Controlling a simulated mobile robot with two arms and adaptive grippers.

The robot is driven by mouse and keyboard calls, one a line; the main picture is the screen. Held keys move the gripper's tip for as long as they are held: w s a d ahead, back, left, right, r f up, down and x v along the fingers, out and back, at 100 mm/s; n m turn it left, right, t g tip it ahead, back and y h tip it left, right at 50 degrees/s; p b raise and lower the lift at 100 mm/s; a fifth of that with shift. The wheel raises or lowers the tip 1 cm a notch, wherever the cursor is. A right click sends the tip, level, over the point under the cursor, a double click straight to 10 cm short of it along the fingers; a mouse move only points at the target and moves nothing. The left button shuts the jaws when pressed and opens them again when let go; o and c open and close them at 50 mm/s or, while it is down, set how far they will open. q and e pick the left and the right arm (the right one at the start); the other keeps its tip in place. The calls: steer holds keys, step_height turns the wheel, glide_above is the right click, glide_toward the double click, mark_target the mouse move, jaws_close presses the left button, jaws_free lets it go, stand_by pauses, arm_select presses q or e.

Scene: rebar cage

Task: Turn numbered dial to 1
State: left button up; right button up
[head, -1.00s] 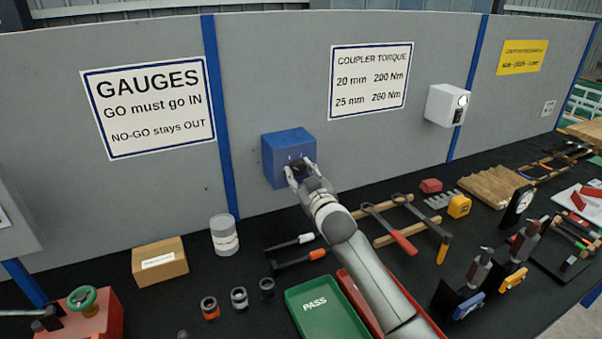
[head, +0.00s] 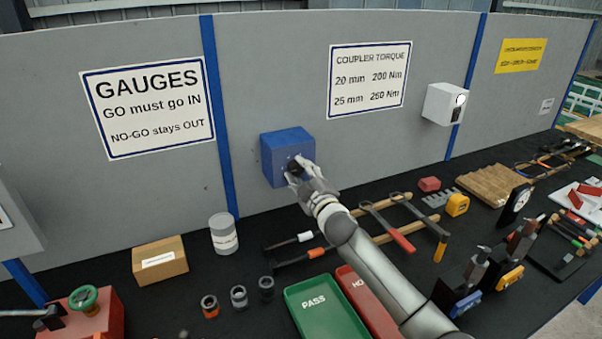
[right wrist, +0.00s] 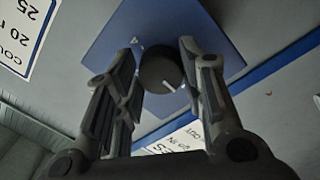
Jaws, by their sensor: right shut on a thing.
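The dial is a round black knob (right wrist: 158,68) on the face of a blue box (head: 275,160) fixed to the grey wall panel. In the right wrist view, a white pointer line on the knob points to the lower right. Small white marks show on the box face, but I cannot read the numbers. My right gripper (head: 297,172) is at the box face, shut on the knob, with one finger on each side of it in the right wrist view. The fingers partly hide the knob in the head view. My left gripper is not in view.
A white box (head: 445,104) is on the wall to the right.

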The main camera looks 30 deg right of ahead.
stand_by(0.5)
steer(key=o, duration=1)
steer(key=s, duration=0.8)
steer(key=s+a, duration=0.1)
steer(key=s, duration=0.3)
steer(key=shift+f, duration=0.35)
